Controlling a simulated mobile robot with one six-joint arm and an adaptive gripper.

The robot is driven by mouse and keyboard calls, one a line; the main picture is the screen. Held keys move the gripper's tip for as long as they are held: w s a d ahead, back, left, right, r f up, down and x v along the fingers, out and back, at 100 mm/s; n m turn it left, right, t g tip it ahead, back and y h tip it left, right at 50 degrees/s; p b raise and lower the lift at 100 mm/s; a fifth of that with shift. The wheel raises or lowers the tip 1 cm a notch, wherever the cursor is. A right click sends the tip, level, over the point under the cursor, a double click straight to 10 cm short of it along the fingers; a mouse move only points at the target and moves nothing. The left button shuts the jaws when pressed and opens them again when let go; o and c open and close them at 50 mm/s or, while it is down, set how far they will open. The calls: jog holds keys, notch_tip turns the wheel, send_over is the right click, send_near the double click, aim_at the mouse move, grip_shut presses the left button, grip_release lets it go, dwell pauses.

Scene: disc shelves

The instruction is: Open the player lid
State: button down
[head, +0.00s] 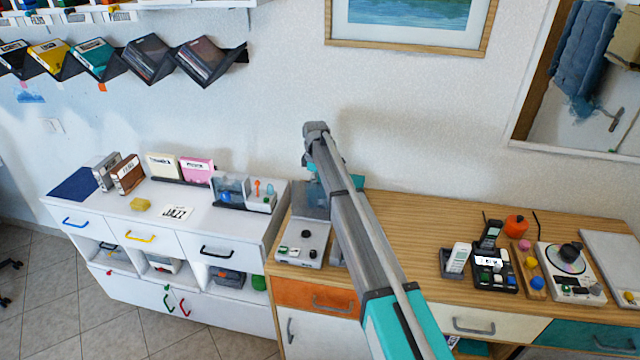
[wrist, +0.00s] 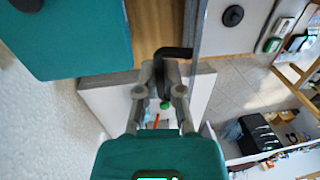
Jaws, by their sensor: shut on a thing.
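The player (head: 303,246) is a pale box with dark knobs at the left end of the wooden cabinet top. Its grey see-through lid (head: 308,201) stands raised at the back of the box, partly covered by my arm. In the wrist view the lid shows as a thin, nearly edge-on panel (wrist: 200,32), with the player's pale face and a black knob (wrist: 233,15) to its right. My gripper (wrist: 162,88) is shut on the lid's black handle (wrist: 174,52). In the head view my arm hides the fingertips and the handle.
A white drawer unit (head: 110,235) with cases and small boxes stands to the left. On the wooden top (head: 405,235) to the right are handsets (head: 490,235), an orange round object (head: 516,225) and a disc player (head: 568,262). The wall is close behind, with a framed picture (head: 408,45).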

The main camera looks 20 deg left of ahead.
jog(key=shift+w, duration=0.7)
jog(key=c, duration=0.8)
grip_release()
jog(key=shift+w+f, duration=0.1)
jog(key=shift+f, duration=0.1)
jog(key=shift+o, duration=0.2)
jog(key=shift+s, duration=0.3)
jog(key=shift+d, duration=0.1)
